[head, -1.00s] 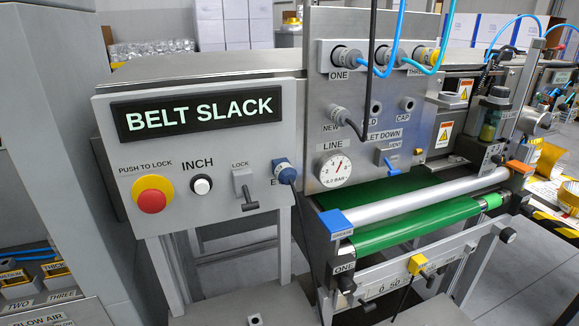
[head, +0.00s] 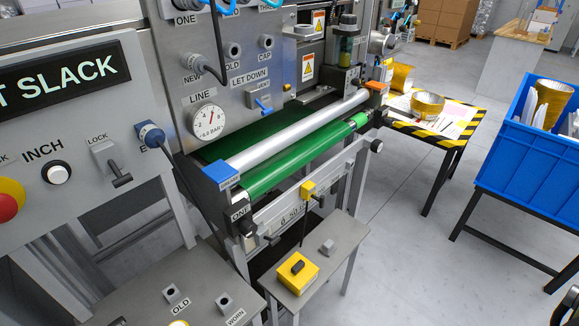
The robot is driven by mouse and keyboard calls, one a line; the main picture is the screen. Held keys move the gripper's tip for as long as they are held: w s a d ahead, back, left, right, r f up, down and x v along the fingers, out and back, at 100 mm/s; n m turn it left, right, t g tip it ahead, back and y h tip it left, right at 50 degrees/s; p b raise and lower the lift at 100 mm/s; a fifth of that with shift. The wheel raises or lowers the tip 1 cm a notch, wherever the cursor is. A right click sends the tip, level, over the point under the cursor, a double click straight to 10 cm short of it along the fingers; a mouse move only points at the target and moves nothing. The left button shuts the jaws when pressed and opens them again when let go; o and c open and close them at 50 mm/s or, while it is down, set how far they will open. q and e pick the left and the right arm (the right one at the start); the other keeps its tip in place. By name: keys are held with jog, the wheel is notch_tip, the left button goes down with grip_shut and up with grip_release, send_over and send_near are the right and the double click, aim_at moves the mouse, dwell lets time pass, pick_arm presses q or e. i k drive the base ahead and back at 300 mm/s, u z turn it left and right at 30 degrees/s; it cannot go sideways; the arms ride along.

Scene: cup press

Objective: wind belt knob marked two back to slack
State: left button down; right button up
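The green belt (head: 300,163) runs along the front of the machine below a silver roller (head: 305,135). A black knob at the belt's near left end (head: 247,229) sits beneath a label reading ONE. A dark round knob (head: 376,146) sticks out at the far right end of the belt frame; I cannot read any label there. No mark reading TWO is legible. The display sign (head: 62,72) is cut off at the left and shows "T SLACK".
A small grey stand with a yellow box (head: 291,272) is in front of the belt frame. A grey bench (head: 205,285) with OLD and WORN sockets is at lower left. A striped table (head: 452,138) and blue bin (head: 525,145) stand right. Floor between them is clear.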

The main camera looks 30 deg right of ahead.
aim_at(388, 121)
jog(key=z, duration=2.7)
jog(key=i, duration=3)
jog(key=u, duration=3.8)
